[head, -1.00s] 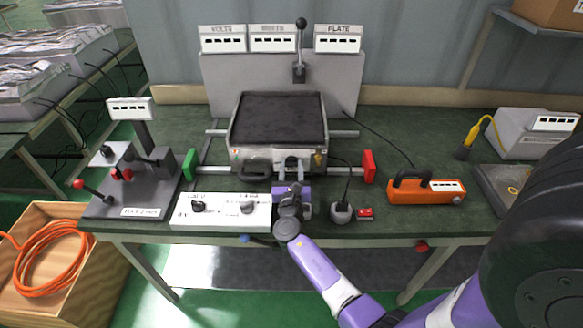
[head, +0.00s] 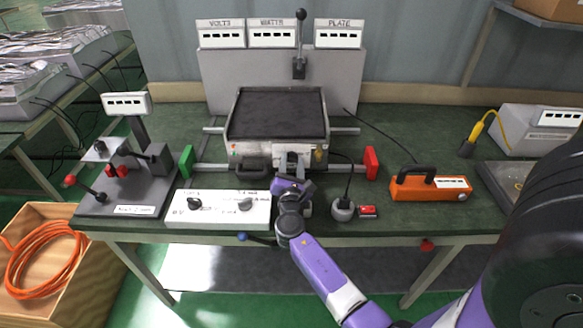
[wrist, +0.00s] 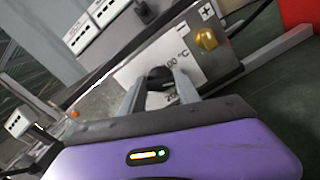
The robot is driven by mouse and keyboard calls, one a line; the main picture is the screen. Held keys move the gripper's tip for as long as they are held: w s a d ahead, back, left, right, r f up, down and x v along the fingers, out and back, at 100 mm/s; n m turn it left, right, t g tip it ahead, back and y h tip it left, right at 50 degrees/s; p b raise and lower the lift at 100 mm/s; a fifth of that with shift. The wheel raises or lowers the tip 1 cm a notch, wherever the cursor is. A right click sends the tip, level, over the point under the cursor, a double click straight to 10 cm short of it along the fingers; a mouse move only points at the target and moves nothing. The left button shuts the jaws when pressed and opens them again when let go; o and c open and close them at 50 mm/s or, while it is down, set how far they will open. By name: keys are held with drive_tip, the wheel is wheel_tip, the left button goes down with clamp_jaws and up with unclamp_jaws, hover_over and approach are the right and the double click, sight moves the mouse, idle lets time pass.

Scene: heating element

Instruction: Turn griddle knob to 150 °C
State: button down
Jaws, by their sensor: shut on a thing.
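The griddle (head: 277,112) is a dark flat plate in a metal housing, on the green bench in the head view. Its front panel (wrist: 205,66) shows tilted in the wrist view, with a "°C" mark and a partly covered number. The dark round griddle knob (wrist: 159,76) sits on this panel between my fingers. My gripper (head: 291,163) reaches the griddle's front from below, and its two grey fingers are shut on the knob. The fingers hide the knob in the head view, and I cannot read its setting. The purple gripper body is tilted.
A yellow knob (wrist: 206,39) with plus and minus marks is beside the griddle knob. A white box with two knobs (head: 218,212) stands left of my gripper. A plugged socket (head: 343,210) and small red switch (head: 368,212) are close on the right.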

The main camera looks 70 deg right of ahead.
drive_tip(key=shift+m+b, duration=0.35)
drive_tip(key=shift+m, duration=0.15)
drive_tip(key=c, duration=0.9)
unclamp_jaws()
drive_tip(key=shift+b+v, duration=0.55)
drive_tip(key=shift+v, duration=3.35)
